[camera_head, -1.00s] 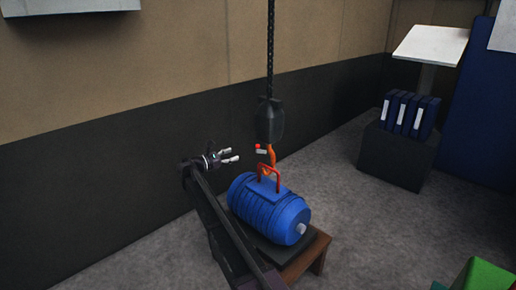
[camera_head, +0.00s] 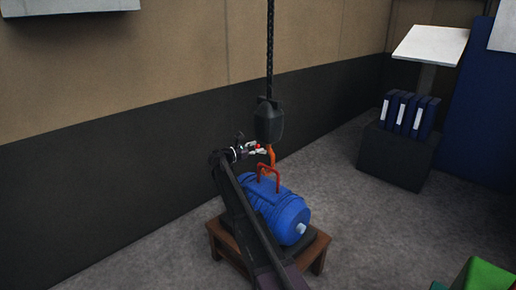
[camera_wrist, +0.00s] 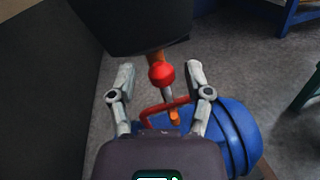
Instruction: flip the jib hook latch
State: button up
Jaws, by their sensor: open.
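The orange jib hook (camera_head: 270,157) hangs below a dark hook block (camera_head: 268,120) on a chain. Its latch shows as a red knob (camera_wrist: 161,74) on a short grey lever in the wrist view. My gripper (camera_head: 256,148) is at the hook's left side in the head view. In the wrist view my gripper (camera_wrist: 160,75) is open, with one finger on each side of the red knob and a gap on both sides. The blue ribbed casting (camera_head: 286,214) sits below, with a red handle (camera_head: 268,170) near the hook's lower end. Whether the hook passes through the handle is unclear.
The casting rests on a low wooden stand (camera_head: 316,256). A dark box (camera_head: 395,154) with several blue binders (camera_head: 408,112) stands at the right. The wall (camera_head: 110,160) is behind, and grey floor (camera_head: 390,230) is open at the right.

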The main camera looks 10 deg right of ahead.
jog(key=shift+w+d, duration=0.1)
jog(key=shift+d, duration=0.2)
